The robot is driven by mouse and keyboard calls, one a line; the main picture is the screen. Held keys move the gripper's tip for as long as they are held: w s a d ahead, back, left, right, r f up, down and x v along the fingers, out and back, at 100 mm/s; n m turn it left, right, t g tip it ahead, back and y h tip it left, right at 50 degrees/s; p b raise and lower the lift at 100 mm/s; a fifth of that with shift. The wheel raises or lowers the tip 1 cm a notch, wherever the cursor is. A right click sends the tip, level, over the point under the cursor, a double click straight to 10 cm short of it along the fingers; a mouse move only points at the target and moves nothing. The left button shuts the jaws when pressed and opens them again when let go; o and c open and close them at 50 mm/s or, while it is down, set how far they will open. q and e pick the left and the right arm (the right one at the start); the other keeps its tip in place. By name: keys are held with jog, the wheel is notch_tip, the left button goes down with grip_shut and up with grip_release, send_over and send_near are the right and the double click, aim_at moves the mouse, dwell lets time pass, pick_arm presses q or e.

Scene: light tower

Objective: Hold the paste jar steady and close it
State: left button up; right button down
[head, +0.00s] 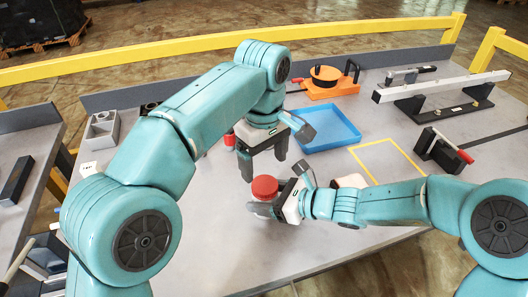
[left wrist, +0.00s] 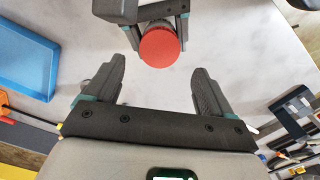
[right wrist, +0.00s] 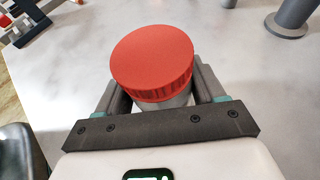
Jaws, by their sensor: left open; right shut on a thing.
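The paste jar has a red lid (head: 264,187) sitting on its top and a pale body (right wrist: 172,102) below it. In the right wrist view the lid (right wrist: 152,58) is large and close, and the jar stands between the fingers. My right gripper (head: 268,208) is shut on the jar's body, below the lid. My left gripper (head: 262,172) is open and empty, pointing down above and behind the jar in the head view. In the left wrist view the lid (left wrist: 159,46) is beyond the open fingertips, apart from them. Whether the lid is screwed tight cannot be told.
A blue tray (head: 325,128) lies behind the grippers, with a yellow taped square (head: 388,160) to its right. An orange fixture (head: 327,82) and a long metal bar (head: 440,87) stand farther back. A grey block (head: 101,129) stands at left. The table's front middle is clear.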

aim_at(265, 184)
pick_arm(q)
notch_tip(265, 184, down, 6)
jog(key=shift+f, duration=0.1)
dwell(0.4)
jog(key=c, duration=1.1)
jog(key=m, duration=0.6)
jog(key=shift+m, duration=0.3)
jog(key=o, duration=1.2)
jog(key=shift+c, duration=0.2)
